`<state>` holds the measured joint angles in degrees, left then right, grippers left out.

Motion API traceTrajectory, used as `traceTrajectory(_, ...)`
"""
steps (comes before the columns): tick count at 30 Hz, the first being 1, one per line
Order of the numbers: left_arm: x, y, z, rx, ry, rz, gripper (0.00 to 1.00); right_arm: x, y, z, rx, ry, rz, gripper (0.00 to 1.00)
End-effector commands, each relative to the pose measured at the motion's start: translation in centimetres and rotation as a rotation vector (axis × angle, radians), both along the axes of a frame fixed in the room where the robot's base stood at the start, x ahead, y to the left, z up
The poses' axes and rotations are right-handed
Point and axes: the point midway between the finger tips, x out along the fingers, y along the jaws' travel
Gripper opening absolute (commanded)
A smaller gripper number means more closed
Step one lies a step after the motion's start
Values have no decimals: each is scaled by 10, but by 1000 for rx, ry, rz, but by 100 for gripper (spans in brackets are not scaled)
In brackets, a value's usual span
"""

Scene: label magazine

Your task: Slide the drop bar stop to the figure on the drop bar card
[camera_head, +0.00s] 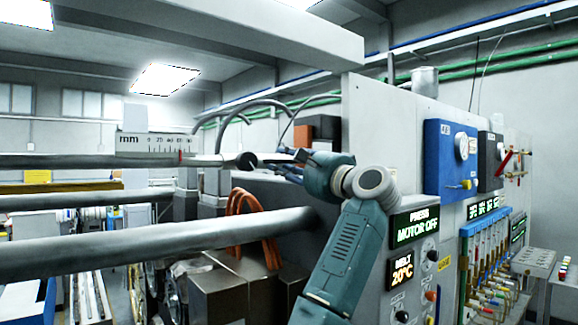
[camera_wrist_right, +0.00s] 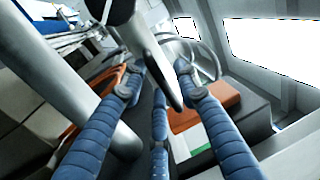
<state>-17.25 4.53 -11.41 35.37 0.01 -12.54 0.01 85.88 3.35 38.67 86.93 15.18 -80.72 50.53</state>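The drop bar (camera_head: 75,161) is a thin grey rod running in from the left. A white millimetre scale (camera_head: 150,145) stands on it, with a red mark near 40. A dark round knob (camera_head: 246,160) sits at the bar's right end, with a thin rod beyond it; I cannot tell whether it is the stop. My right gripper (camera_head: 287,158) is just right of the knob. In the right wrist view its blue fingers (camera_wrist_right: 157,82) are spread around a dark tapered rod (camera_wrist_right: 160,72), apparently without gripping it. No card is readable. My left gripper is out of view.
A thick grey bar (camera_head: 150,245) crosses below the drop bar. A control panel with a "PRESS MOTOR OFF" display (camera_head: 414,228) stands right of my arm. A grey beam (camera_head: 230,30) runs overhead.

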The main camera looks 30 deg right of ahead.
Motion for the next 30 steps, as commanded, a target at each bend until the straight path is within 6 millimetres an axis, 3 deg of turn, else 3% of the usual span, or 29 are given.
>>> traceTrajectory(5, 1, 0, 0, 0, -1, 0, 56, -18, -3, -3, 0, -2, -3, 31)
traceTrajectory(18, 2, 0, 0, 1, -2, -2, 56, -102, -10, -19, 1, -2, -3, 31)
traceTrajectory(24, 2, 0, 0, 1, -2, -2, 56, -116, -11, -21, 1, -2, -1, 31)
traceTrajectory(30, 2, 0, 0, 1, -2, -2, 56, -117, -11, -22, 1, -1, 0, 31)
